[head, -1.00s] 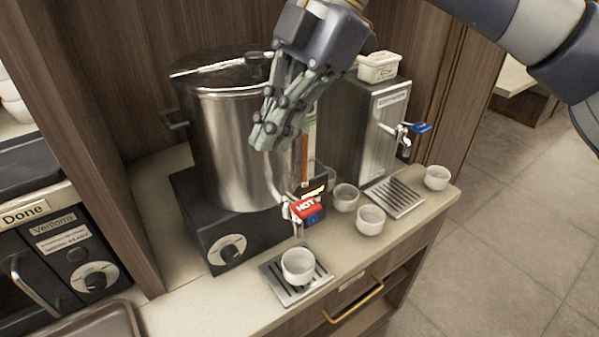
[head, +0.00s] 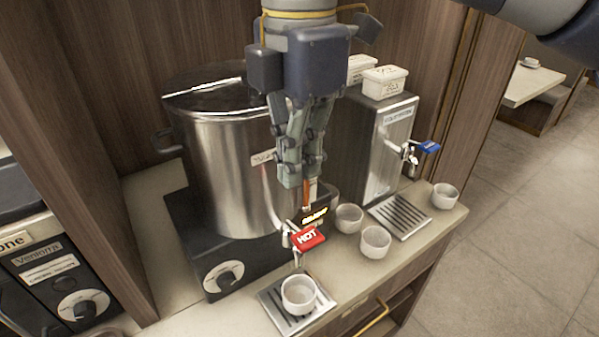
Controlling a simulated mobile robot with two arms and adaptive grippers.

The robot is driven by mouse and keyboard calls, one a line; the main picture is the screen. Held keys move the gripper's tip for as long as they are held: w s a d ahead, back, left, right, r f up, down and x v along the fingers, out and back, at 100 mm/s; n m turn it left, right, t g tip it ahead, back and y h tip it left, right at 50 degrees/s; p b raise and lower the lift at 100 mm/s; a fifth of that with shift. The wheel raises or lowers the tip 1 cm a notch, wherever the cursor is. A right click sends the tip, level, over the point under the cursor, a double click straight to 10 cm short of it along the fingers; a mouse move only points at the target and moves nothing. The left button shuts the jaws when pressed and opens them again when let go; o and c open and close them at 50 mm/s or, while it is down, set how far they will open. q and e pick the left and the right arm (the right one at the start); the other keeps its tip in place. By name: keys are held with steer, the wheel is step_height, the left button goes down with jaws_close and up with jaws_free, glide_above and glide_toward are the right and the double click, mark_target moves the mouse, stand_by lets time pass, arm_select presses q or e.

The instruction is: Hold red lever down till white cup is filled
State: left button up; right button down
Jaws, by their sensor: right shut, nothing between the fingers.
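The red lever (head: 308,240), marked HOT, sits on the tap at the front of the large steel pot (head: 225,160). A white cup (head: 298,294) stands upright on the drip tray (head: 268,297) below this tap; its fill level is too small to tell. My right gripper (head: 299,184) points down, shut and empty, above the red lever and in front of the pot's right side. It appears apart from the lever. My left gripper is not in view.
Two white cups (head: 349,217) (head: 375,241) stand right of the tap, and another cup (head: 445,196) is by the second drip tray (head: 400,216). A steel dispenser (head: 390,150) with a blue lever (head: 429,147) stands at the right. The counter's front edge is close to the cups.

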mark_target(300, 242)
step_height(300, 242, down, 11)
steer(key=p, duration=0.3)
steer(key=shift+f, duration=0.5)
